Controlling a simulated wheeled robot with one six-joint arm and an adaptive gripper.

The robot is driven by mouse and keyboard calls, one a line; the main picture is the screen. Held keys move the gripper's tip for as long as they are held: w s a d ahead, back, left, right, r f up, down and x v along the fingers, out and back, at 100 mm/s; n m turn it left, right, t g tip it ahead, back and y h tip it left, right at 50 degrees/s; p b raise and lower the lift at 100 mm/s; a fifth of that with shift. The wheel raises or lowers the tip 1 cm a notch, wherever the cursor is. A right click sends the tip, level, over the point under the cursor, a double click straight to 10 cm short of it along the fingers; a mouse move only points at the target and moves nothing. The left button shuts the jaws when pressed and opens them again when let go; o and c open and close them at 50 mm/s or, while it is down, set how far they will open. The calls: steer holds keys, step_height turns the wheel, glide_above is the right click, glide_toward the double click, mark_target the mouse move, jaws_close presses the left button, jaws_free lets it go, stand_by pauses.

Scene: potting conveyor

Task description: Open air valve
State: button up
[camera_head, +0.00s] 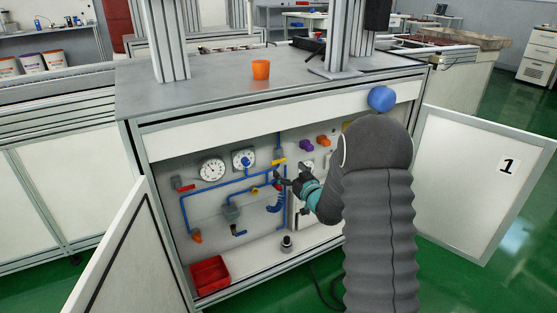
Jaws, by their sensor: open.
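The open cabinet under the workbench holds a panel (218,196) with blue air pipes (216,184). A red valve handle (185,188) sits at the left of the piping, and a yellow handle (278,161) at the upper right. A smaller yellow part (256,190) is lower down. No label shows which one is the air valve. My gripper (279,179) is open in front of the panel, just below the upper yellow handle and right of the smaller yellow part. I cannot tell whether it touches anything. My arm hides the panel's right part.
Two round gauges, one white (212,169) and one with a blue centre (244,159), sit above the pipes. A red bin (209,275) stands at the cabinet's lower left. Open doors flank the cabinet, the left one (122,262) and the right one (470,185). An orange pot (261,69) stands on the bench.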

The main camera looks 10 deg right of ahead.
mark_target(279, 161)
steer(key=x, duration=0.7)
steer(key=shift+w+p, duration=0.25)
steer(key=shift+p, duration=0.05)
steer(key=c, duration=1.2)
